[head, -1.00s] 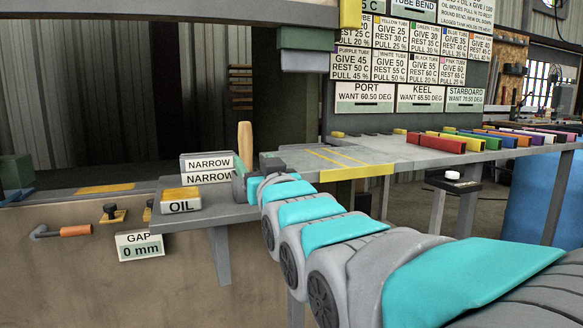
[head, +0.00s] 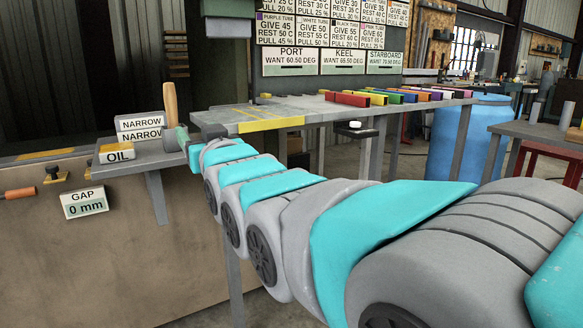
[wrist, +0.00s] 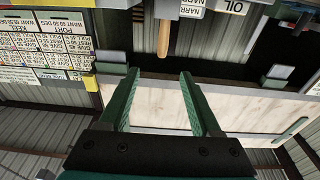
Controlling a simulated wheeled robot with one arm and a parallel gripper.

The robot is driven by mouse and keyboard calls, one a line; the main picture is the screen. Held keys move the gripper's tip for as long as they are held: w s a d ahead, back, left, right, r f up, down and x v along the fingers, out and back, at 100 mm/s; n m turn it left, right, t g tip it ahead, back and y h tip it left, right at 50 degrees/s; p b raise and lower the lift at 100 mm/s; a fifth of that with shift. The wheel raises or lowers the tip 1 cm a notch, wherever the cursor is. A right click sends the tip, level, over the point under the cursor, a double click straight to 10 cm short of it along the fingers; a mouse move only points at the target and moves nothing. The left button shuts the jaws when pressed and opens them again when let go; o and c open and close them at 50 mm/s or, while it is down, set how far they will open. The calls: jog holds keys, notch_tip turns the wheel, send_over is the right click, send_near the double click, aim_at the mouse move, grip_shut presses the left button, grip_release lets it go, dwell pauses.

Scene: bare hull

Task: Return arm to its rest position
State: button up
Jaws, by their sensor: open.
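My arm, grey with teal panels, stretches across the head view from the lower right to the small shelf at left. In the wrist view my gripper (wrist: 160,80) has two green fingers spread apart with nothing between them. In the head view its end is small and its fingers cannot be made out clearly. A mallet with an upright wooden handle (head: 170,104) stands by the shelf (head: 150,160), close to the arm's end. The handle also shows in the wrist view (wrist: 163,38), beyond the fingertips and apart from them.
The shelf holds an OIL block (head: 117,153) and NARROW blocks (head: 140,124). A grey bench (head: 312,115) with coloured blocks lies behind the arm. A GAP sign (head: 84,202) hangs on the tan wall. A blue barrel (head: 466,140) and a side table (head: 545,132) stand at right.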

jog(key=s+d+f+m+g+h, duration=0.2)
jog(key=s+d+f+g+h, duration=0.15)
jog(key=d+f, duration=0.7)
jog(key=s+d+f+m+g+h, duration=0.15)
jog(key=d+f+g+h, duration=0.25)
jog(key=d+f, duration=0.65)
jog(key=s+d+f+g, duration=0.3)
jog(key=s+f, duration=0.2)
jog(key=s, duration=0.4)
jog(key=s+d+f+m+g+h, duration=0.1)
jog(key=s+d+f+g, duration=0.3)
jog(key=s, duration=0.5)
jog(key=s+d+f+m+g+h, duration=0.1)
jog(key=s+d+f+g, duration=0.2)
jog(key=s+f, duration=0.4)
jog(key=s, duration=0.3)
jog(key=shift+d+f, duration=0.15)
jog(key=shift+f, duration=0.1)
jog(key=shift+m, duration=0.25)
